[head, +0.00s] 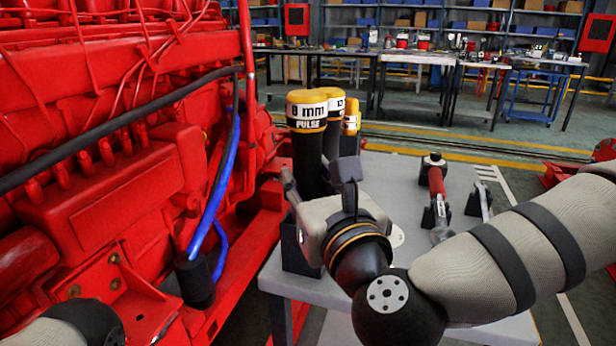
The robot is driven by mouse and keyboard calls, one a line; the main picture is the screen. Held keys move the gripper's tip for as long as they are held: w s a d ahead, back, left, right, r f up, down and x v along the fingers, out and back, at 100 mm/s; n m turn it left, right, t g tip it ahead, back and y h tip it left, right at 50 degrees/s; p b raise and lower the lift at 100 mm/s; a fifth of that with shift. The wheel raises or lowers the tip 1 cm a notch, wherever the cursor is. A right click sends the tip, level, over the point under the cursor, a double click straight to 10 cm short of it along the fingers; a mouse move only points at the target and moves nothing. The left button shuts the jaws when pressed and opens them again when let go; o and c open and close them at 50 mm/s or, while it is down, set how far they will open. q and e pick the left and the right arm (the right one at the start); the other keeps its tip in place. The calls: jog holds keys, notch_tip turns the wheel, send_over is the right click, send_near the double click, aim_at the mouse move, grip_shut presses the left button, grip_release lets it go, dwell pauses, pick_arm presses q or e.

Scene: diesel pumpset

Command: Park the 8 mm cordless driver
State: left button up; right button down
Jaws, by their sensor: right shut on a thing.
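The 8 mm driver (307,112) has a yellow and black top with a white band reading "8 mm PULSE", and a black body. It stands upright near the left edge of the grey table (400,180). My right gripper (316,180) is shut on its black body. A dark holder (295,250) stands at the table edge just below the gripper. The gripper hides the driver's lower end, so I cannot tell whether it sits in the holder. Of my left arm only a link shows at the bottom left; its gripper is out of view.
Two similar yellow-topped drivers (351,118) stand close behind the held one. A red-handled tool (436,180) and a grey tool (483,200) stand in dark holders to the right. The red engine (110,200), with a blue hose (217,190), fills the left side.

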jog(key=shift+f+b, duration=0.65)
jog(key=shift+f, duration=0.3)
dwell(0.6)
jog(key=c, duration=1.1)
grip_release()
jog(key=shift+s+f, duration=0.1)
